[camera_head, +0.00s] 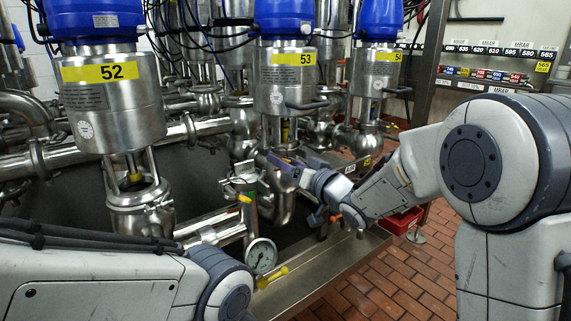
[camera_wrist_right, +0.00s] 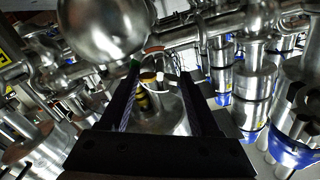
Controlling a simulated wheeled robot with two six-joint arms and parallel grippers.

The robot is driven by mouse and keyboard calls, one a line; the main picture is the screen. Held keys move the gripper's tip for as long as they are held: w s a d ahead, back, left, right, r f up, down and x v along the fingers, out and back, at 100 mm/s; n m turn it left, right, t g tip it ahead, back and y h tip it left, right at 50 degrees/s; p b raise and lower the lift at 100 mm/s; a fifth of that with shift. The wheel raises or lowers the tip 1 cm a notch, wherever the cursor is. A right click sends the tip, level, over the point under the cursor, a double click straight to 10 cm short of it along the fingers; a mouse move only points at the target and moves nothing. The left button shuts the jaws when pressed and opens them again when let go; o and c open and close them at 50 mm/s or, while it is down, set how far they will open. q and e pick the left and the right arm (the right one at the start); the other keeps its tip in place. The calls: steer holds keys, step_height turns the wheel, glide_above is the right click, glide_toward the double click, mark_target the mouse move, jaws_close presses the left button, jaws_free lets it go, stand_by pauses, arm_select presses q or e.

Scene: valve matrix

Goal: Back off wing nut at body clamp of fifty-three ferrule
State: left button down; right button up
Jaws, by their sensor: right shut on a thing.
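The valve with the yellow 53 label (camera_head: 291,59) stands in the middle of the head view, a steel cylinder under a blue cap. My right gripper (camera_head: 282,163) reaches in from the right to the body below it, at clamp height. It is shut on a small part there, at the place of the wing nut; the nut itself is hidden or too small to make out. In the right wrist view the two dark fingers (camera_wrist_right: 158,78) flank the valve body, with a brass-coloured stem (camera_wrist_right: 146,98) showing between them. My left gripper is out of view; only its arm shows at lower left.
Valve 52 (camera_head: 107,97) stands to the left and valve 54 (camera_head: 377,71) to the right, close by. A pressure gauge (camera_head: 262,256) and a yellow-handled small valve (camera_head: 271,277) sit below. Steel pipes crowd the back. A red bin (camera_head: 401,221) stands on the brick floor.

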steer(key=n+b, duration=1.1)
steer(key=n, duration=1)
steer(key=shift+f+n+b, duration=0.1)
steer(key=shift+n+b, duration=0.25)
steer(key=shift+n, duration=0.05)
steer(key=shift+a, duration=0.1)
steer(key=o, duration=1.4)
steer(key=shift+s, duration=0.1)
